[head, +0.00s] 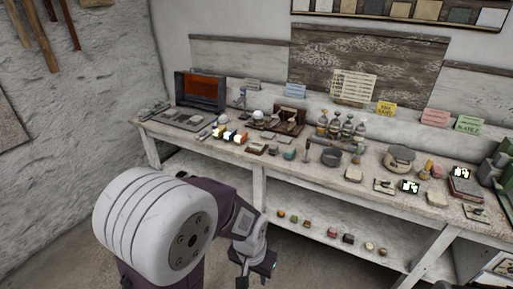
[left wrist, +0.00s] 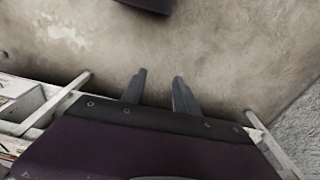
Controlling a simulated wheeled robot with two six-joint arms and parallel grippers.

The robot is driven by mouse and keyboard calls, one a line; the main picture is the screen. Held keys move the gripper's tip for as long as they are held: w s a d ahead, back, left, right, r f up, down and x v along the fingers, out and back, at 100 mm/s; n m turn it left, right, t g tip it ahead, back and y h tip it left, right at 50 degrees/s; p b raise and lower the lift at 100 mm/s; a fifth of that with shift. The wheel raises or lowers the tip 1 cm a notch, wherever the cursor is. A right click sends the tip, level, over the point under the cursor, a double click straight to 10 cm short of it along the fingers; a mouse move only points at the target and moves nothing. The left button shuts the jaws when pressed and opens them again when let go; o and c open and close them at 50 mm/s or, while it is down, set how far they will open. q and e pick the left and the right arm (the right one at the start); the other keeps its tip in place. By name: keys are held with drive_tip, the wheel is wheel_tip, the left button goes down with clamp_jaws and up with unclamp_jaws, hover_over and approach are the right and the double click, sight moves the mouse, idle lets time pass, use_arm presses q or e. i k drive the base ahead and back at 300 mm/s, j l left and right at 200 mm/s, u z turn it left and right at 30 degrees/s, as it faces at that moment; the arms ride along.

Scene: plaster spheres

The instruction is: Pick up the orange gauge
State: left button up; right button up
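I cannot pick out the orange gauge with certainty. A row of small blocks (head: 230,135), some with orange or yellow faces, lies on the workbench (head: 330,182) left of its middle. They are too small to tell apart. My left gripper (head: 256,272) hangs low in front of the bench, below the level of its top. In the left wrist view its two fingers (left wrist: 159,80) are apart, with nothing between them and bare floor beyond. My right gripper is in neither view.
The bench top is crowded: an open box (head: 200,90) with an orange-brown inside, several bottles (head: 341,126), a dark pan (head: 331,156) and a lidded pot (head: 399,158). Several small pieces lie on the lower shelf (head: 318,222). The floor before the bench is clear.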

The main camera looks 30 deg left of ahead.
sight(242, 137)
drive_tip(key=i+j, duration=0.5)
drive_tip(key=i+j+u, duration=0.1)
drive_tip(key=i+j, duration=0.35)
drive_tip(key=i, duration=0.25)
drive_tip(key=i+j, duration=0.45)
drive_tip(key=i, duration=0.2)
